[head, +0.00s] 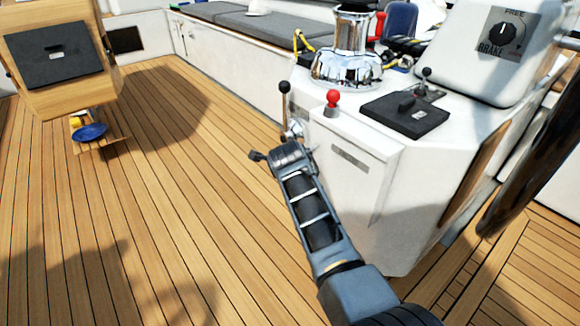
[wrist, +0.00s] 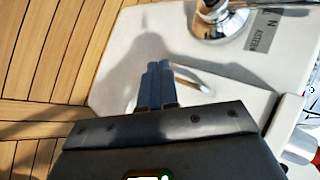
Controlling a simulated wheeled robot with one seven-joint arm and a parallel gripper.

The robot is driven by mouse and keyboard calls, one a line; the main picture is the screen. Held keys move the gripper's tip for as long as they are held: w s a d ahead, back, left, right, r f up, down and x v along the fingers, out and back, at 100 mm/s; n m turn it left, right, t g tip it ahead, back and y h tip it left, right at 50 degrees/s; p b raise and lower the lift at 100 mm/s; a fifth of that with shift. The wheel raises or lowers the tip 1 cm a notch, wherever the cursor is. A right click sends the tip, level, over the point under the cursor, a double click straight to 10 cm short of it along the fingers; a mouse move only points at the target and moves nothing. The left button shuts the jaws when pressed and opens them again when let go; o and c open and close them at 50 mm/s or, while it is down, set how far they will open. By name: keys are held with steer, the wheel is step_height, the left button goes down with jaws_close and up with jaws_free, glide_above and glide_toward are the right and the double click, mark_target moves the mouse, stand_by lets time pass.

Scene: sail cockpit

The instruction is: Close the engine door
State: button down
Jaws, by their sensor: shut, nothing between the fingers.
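A white panel with a grey slot-like plate, which looks like the engine door (head: 355,185), is on the front of the white console in the head view. A shaded edge shows along its right side; I cannot tell how far it stands open. My arm crosses in front of its lower left part. In the head view the fingertips are not clearly visible.
A chrome lever with a black knob (head: 284,88) and a red knob (head: 332,98) stand close to my arm. A chrome winch (head: 350,50) and a black control plate (head: 405,114) sit on top. A wooden box (head: 60,85) stands left. The teak deck (head: 190,220) is mostly clear.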

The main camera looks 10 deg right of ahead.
steer(key=s+a+r+p, duration=0.2)
steer(key=s+a+r, duration=0.2)
steer(key=a+r, duration=0.15)
steer(key=s+d+f+n+t+y, duration=0.1)
steer(key=s+d+f+n, duration=0.4)
steer(key=s, duration=0.4)
steer(key=s+d+f+n+t, duration=0.1)
steer(key=s+d+f+n, duration=0.2)
steer(key=s+d+f, duration=0.45)
steer(key=s+d+r+n+t+y, duration=0.1)
steer(key=s+d+n, duration=0.15)
steer(key=s, duration=0.85)
steer(key=s+d+n, duration=0.2)
steer(key=s+n, duration=0.2)
steer(key=s, duration=0.6)
steer(key=s+r+n+t, duration=0.3)
steer(key=s+r+n, duration=0.3)
steer(key=s+r, duration=1.5)
step_height(320, 180, up, 16)
steer(key=p, duration=1.7)
steer(key=shift+s+a+f, duration=0.15)
steer(key=shift+a+f, duration=0.05)
